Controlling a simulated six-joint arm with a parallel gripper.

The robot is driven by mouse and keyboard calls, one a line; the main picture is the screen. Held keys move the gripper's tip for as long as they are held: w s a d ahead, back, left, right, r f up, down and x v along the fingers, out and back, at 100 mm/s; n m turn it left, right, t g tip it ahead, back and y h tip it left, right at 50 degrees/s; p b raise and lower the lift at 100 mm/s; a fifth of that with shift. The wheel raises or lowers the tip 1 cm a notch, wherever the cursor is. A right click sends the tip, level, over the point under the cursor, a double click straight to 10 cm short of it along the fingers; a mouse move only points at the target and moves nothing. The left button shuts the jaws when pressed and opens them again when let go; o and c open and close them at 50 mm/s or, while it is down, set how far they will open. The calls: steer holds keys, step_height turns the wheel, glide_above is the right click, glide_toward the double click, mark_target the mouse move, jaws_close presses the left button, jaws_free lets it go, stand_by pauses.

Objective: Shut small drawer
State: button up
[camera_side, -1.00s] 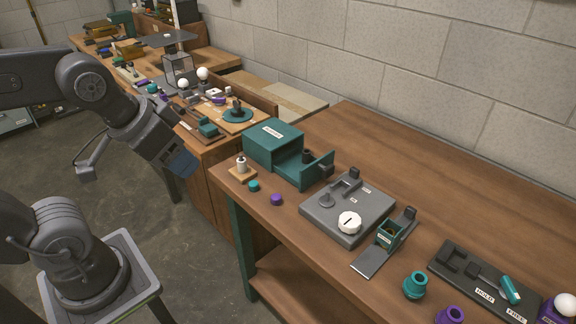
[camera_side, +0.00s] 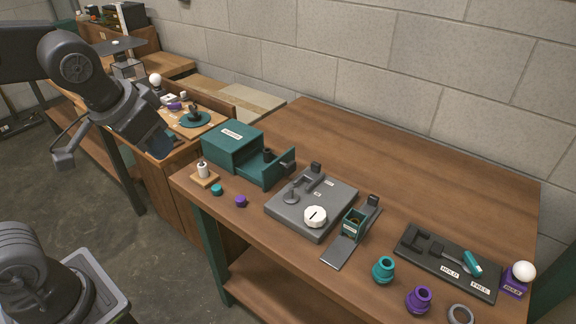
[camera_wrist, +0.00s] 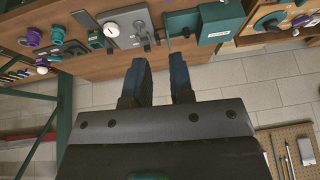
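The small teal drawer box (camera_side: 232,140) stands at the left end of the wooden bench, with a label on top. Its drawer (camera_side: 262,171) is pulled out to the right, and a dark round part (camera_side: 268,156) shows inside. The drawer's front panel has a dark handle (camera_side: 291,153). In the wrist view the box (camera_wrist: 220,22) is at the top right, with the drawer (camera_wrist: 182,22) out to its left. My gripper (camera_wrist: 160,68) is open and empty, with a clear gap between its fingers. In the side view my gripper (camera_side: 158,143) hangs left of the box, apart from it.
A grey plate with a white dial (camera_side: 315,216) sits close right of the drawer. The bench's back is clear.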

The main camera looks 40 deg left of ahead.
steer(key=shift+g+y, duration=0.5)
steer(key=shift+y, duration=0.3)
steer(key=w, duration=0.3)
steer(key=w+d, duration=0.1)
steer(key=w, duration=0.2)
steer(key=w+d, duration=0.1)
steer(key=w, duration=0.3)
steer(key=shift+w+d+f, duration=0.1)
steer(key=shift+d+f, duration=0.05)
steer(key=shift+d, duration=0.05)
jaws_close()
steer(key=w+d+f+n+y, duration=0.1)
steer(key=w+d+f+y, duration=0.1)
steer(key=w+d+f, duration=0.5)
steer(key=w+d+f+y, duration=0.2)
steer(key=w+d+f, duration=0.2)
steer(key=w+f, duration=0.55)
steer(key=shift+t, duration=0.3)
steer(key=x, duration=0.2)
steer(key=w+x, duration=0.1)
steer(key=x, duration=0.5)
steer(key=shift+w+r, duration=0.3)
steer(key=shift+r, duration=0.15)
steer(key=a, duration=0.3)
steer(key=shift+w+a+f, duration=0.1)
steer(key=shift+w+f, duration=0.05)
steer(key=shift+f, duration=0.1)
steer(key=shift+a, duration=0.55)
